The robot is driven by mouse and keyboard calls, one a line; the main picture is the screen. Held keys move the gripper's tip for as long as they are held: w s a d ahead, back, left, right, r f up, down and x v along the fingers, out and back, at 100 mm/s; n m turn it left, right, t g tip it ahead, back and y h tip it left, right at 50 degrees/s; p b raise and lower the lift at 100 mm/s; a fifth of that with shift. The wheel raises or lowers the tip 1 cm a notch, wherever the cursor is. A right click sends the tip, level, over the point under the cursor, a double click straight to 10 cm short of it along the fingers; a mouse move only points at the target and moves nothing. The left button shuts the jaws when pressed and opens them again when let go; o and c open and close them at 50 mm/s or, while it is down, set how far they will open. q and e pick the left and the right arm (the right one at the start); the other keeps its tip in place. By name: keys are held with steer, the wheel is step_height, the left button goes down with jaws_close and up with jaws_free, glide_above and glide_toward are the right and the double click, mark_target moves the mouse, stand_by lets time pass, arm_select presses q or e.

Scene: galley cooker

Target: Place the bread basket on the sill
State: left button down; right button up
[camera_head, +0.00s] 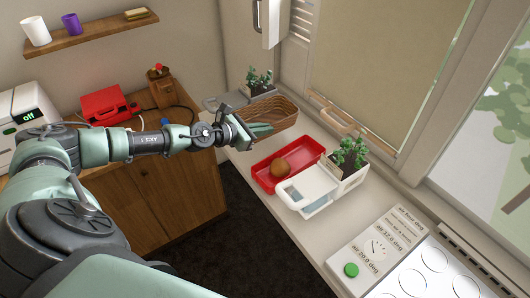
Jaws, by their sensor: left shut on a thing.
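The bread basket (284,108), brown and woven, is at the far end of the pale sill (372,205) below the window. My left gripper (248,128) is shut on the near left side of the basket, and my arm comes in from the left. The basket looks about level. I cannot tell whether its underside touches the sill, as the gripper and the basket's own wall hide it. My right gripper is not in view.
On the sill are a potted plant (258,82) behind the basket, a red tray (265,174) with a brown round thing (279,167), a white container (311,187) and another plant (350,154). A panel with a green button (351,270) is nearer. A wooden cabinet (165,205) stands left.

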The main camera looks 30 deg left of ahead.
arm_select(q)
step_height(320, 180, down, 2)
steer(key=shift+f+b, duration=0.1)
steer(key=shift+b, duration=0.2)
step_height(320, 180, down, 3)
steer(key=shift+s+f+b, duration=0.1)
steer(key=shift+f+b, duration=0.05)
steer(key=shift+b, duration=1.05)
steer(key=shift+f, duration=0.2)
steer(key=shift+a+r, duration=0.1)
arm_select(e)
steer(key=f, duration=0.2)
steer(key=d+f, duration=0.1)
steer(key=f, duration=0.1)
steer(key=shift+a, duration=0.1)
arm_select(q)
steer(key=shift+f+b, duration=0.25)
steer(key=shift+b, duration=0.05)
steer(key=c, duration=1.6)
jaws_free()
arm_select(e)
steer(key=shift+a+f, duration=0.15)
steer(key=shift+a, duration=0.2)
arm_select(q)
steer(key=shift+r, duration=0.15)
